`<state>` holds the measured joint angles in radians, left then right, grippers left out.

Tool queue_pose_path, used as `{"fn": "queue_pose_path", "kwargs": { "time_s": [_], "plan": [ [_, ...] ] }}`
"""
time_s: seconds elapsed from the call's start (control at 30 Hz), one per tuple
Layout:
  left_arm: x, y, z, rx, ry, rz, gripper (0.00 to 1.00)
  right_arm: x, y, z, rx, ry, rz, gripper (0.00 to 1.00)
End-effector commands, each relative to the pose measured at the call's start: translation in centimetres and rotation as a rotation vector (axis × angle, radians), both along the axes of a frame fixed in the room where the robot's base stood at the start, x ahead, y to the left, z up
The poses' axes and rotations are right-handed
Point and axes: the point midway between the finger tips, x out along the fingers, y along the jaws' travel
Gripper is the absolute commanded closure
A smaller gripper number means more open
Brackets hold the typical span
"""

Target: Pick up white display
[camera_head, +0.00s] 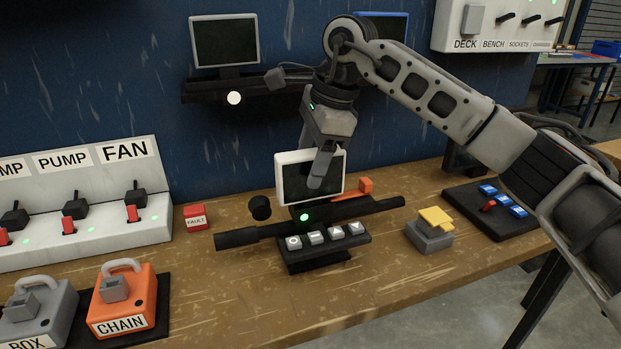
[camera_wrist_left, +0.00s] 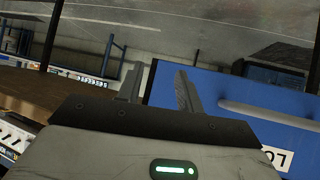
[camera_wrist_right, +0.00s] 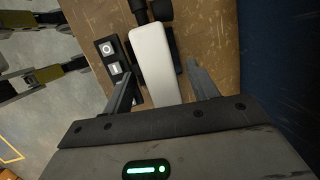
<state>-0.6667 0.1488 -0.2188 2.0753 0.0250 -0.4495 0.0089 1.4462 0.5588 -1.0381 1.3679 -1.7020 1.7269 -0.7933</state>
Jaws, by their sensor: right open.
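A white-framed display (camera_head: 292,158) with a dark screen stands upright on a black bar and button unit on the wooden bench. Another white-framed display (camera_head: 225,41) is on a shelf at the blue wall. My left gripper (camera_wrist_left: 158,82) is open and empty, away from the bench, beside a blue surface.
A black bar (camera_head: 245,237) crosses under the display, above a button unit (camera_head: 327,241). A red fault box (camera_head: 196,218) is to the left, and a yellow-topped grey block (camera_head: 432,232) to the right.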

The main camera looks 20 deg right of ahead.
Motion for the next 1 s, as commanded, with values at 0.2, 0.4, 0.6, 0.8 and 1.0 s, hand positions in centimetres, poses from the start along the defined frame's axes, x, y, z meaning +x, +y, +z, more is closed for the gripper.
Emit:
{"fn": "queue_pose_path", "kwargs": {
  "time_s": [0.2, 0.4, 0.6, 0.8, 1.0],
  "plan": [
    [0.0, 0.0, 0.0, 0.000, -0.001, 0.000, 0.64, 0.0, 0.0, 0.0, 0.000, 0.001, 0.000, 0.41],
    [0.0, 0.0, 0.1, 0.000, -0.001, 0.000, 0.64, 0.0, 0.0, 0.0, -0.001, 0.001, 0.000, 0.91],
    [0.0, 0.0, 0.1, -0.001, -0.002, 0.000, 0.64, 0.1, 0.0, 0.0, 0.000, -0.003, -0.002, 0.95],
    [0.0, 0.0, 0.1, -0.001, -0.002, 0.000, 0.64, 0.1, 0.0, 0.1, 0.000, -0.006, -0.002, 0.95],
    [0.0, 0.0, 0.1, -0.001, -0.002, 0.000, 0.64, 0.2, 0.0, 1.2, 0.001, -0.010, -0.004, 0.95]
  ]
}}
